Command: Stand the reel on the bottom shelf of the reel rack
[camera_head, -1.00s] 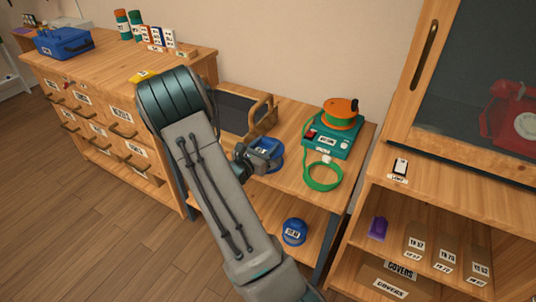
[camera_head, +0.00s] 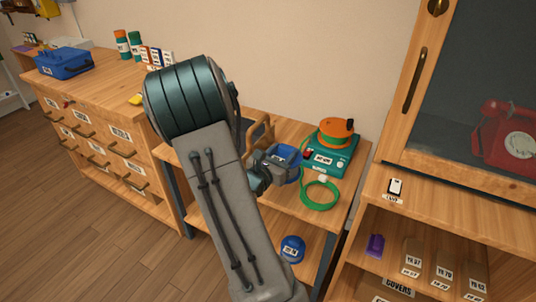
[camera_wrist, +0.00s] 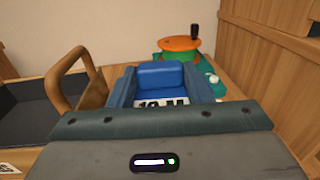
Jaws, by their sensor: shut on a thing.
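My gripper (camera_head: 277,163) is shut on a blue reel (camera_head: 287,154) with a white label. In the wrist view, the reel (camera_wrist: 160,75) sits between the two grey-blue fingers (camera_wrist: 160,92), and its lower part is hidden. It is over the wooden bench top, left of the green cord; I cannot tell whether it touches the bench. A second blue reel (camera_head: 292,249), also labelled, rests on the lower shelf (camera_head: 312,240) under that bench. No label in view clearly names the reel rack.
A teal device (camera_head: 331,158) bears an orange and green drum (camera_head: 336,132), with a looped green cord (camera_head: 320,194) on the bench. A wooden-handled tray (camera_head: 259,132) stands behind my arm. At right is a cabinet with a red phone (camera_head: 508,137) and small boxes (camera_head: 443,274) below.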

